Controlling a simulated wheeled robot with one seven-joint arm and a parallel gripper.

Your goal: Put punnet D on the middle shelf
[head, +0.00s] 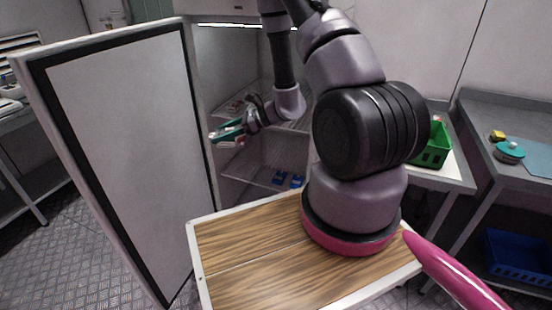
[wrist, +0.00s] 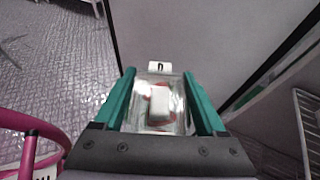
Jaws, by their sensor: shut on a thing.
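Punnet D (wrist: 158,120) is a clear box with red and white contents and a white tag reading D at its far end. My gripper (wrist: 160,98) is shut on it, with a teal finger along each side. In the head view my gripper (head: 227,132) is at the open front of a cabinet, near the door's edge. The punnet is mostly hidden there. Inside the cabinet are wire shelves: a middle one (head: 292,123) behind my wrist and a lower one (head: 245,172). A wire shelf edge (wrist: 301,125) also shows at the right of the wrist view.
The cabinet door (head: 120,150) stands open on the left, close to my gripper. Blue containers (head: 280,178) sit on the lower shelf. A green crate (head: 432,148) stands on a table at the right. A blue crate (head: 515,258) is lower right. A pink hose-like thing (wrist: 30,155) shows in the wrist view.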

